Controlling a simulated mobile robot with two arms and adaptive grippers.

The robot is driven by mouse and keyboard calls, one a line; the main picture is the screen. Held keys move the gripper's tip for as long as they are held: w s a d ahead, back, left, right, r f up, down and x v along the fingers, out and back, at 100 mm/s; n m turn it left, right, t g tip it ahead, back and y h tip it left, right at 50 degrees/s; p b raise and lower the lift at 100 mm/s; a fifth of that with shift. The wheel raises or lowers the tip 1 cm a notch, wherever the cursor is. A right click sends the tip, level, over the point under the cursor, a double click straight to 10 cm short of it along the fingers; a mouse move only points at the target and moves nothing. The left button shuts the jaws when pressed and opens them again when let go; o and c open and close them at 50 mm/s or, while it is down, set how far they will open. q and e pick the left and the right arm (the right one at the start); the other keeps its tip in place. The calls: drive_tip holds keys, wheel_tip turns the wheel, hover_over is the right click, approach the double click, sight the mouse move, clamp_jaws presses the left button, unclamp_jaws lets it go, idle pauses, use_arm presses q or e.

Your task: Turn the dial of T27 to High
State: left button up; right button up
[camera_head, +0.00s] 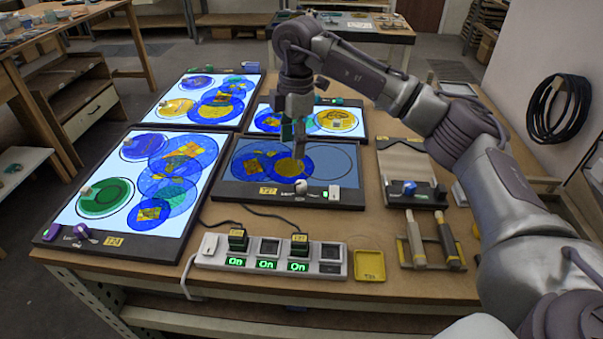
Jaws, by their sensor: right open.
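The middle light panel (352,190) lies on the table, dimmer than the other panels, with blue and yellow glass discs on it. A small yellow tag (267,190) on its front edge seems to read T27, but the print is tiny. A pale round dial (301,186) sits on that front edge, right of the tag; its setting is too small to read. My right gripper (298,158) points down over the panel, open, just behind and above the dial. I cannot tell whether a fingertip touches anything. My left gripper is out of view.
A white power strip (215,258) with several green "On" displays stands in front. A yellow tray (370,265) and a rack of handled tools (432,240) lie right of it. Brighter panels (113,250) lie left and behind. My right arm spans the right side.

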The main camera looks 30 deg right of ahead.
sight(302, 183)
drive_tip(key=shift+m+h, duration=0.4)
drive_tip(key=f, duration=0.4)
drive_tip(key=d+f+p, duration=0.1)
drive_tip(key=f, duration=0.3)
drive_tip(key=d+f+p, duration=0.1)
drive_tip(key=f, duration=0.3)
drive_tip(key=shift+s+f, duration=0.1)
drive_tip(key=shift+f, duration=0.2)
drive_tip(key=shift+c, duration=0.3)
clamp_jaws()
